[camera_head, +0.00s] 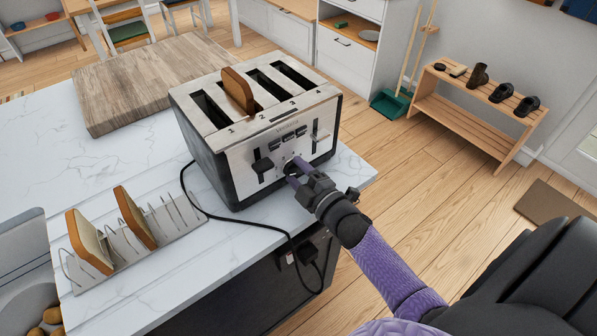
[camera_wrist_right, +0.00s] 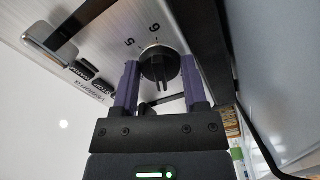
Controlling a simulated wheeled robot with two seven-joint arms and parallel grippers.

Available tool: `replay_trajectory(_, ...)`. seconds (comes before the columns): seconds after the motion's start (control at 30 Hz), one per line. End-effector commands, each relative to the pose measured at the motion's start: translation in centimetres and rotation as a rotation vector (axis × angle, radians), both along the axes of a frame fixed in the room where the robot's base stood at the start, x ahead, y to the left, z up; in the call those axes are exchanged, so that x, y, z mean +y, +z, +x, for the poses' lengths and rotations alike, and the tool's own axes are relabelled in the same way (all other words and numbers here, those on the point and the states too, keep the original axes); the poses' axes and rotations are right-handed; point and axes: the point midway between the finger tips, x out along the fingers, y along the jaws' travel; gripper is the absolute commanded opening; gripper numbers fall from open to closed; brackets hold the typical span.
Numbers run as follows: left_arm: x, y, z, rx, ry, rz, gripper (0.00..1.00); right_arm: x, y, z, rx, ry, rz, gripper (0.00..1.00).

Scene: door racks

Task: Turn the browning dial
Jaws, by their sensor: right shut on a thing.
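A silver toaster (camera_head: 290,85) with several slots stands on the white counter, and one slice of bread (camera_head: 238,91) sticks up from a slot. The black browning dial (camera_wrist_right: 160,66) is on its front panel, with the numbers 5 and 6 visible beside it in the right wrist view. My right gripper (camera_head: 294,174) is at the toaster's front. In the right wrist view its two purple fingers (camera_wrist_right: 160,84) stand on either side of the dial, shut on it. In the head view the fingers mostly hide the dial. My left gripper is not in view.
A wire rack (camera_head: 150,256) with two bread slices stands at the counter's left. A wooden board (camera_head: 150,75) lies behind the toaster. The black cord (camera_head: 240,221) runs along the counter and over its front edge, below my right gripper.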

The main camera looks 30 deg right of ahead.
Motion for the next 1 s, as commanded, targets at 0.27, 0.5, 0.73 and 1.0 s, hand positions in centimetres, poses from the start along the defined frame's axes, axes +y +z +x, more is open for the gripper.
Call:
replay_trajectory(0.27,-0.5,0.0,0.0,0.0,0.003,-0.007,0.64,0.0,-0.1,0.0,0.003,0.0,-0.001,0.82)
replay_trajectory(0.5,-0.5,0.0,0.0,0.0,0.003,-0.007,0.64,0.0,0.0,0.0,0.001,0.0,-0.001,0.9)
replay_trajectory(0.73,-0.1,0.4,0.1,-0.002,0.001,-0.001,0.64,-0.1,0.0,-2.1,0.003,0.0,-0.002,0.9)
replay_trajectory(1.0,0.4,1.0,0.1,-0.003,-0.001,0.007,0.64,-0.6,-0.1,-8.5,0.003,-0.001,-0.001,0.9)
